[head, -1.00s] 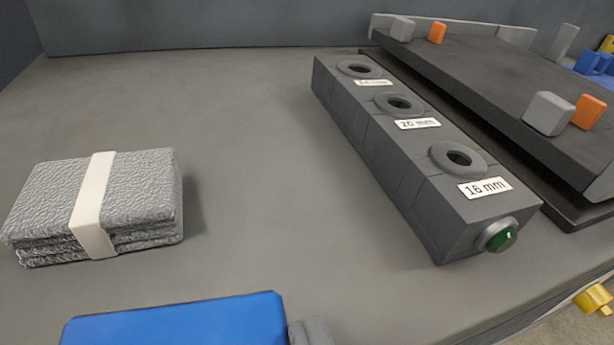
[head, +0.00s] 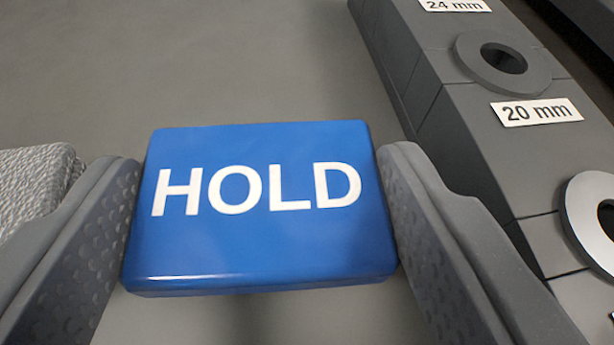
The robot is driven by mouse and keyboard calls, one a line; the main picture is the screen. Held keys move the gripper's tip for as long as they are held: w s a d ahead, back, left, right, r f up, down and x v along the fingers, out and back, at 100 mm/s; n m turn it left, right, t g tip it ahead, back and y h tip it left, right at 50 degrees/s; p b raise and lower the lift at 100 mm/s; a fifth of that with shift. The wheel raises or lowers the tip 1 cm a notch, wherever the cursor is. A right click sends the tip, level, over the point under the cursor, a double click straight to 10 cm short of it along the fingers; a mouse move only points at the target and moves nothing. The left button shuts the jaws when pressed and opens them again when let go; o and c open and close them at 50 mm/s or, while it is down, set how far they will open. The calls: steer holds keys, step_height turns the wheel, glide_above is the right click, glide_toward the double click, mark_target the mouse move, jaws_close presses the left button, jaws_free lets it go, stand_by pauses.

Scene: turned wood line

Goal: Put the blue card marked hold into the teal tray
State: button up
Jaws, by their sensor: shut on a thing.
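The blue card (head: 262,245) has the word HOLD in white letters and lies face up in the middle of the head view. My gripper (head: 262,200) has one finger at the card's left edge and one at its right edge, and is shut on it. A shadow shows on the grey surface below the card's near edge; I cannot tell whether the card is lifted clear. The teal tray is not in view.
A dark grey gauge block (head: 425,75) with round holes and size labels stands close to the right finger. A folded grey cloth (head: 35,180) lies by the left finger. The grey surface (head: 240,60) beyond the card is clear.

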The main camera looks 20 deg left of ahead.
mark_target(285, 242)
steer(key=shift+w+f, duration=0.1)
steer(key=shift+w, duration=0.35)
steer(key=shift+w+f+b, duration=0.15)
steer(key=shift+f+b, duration=0.15)
steer(key=shift+f, duration=1.25)
steer(key=shift+f, duration=0.15)
steer(key=o, duration=1)
steer(key=shift+f+b, duration=0.15)
steer(key=shift+b, duration=0.45)
steer(key=p+v, duration=0.3)
steer(key=v, duration=1.1)
steer(key=shift+p, duration=0.3)
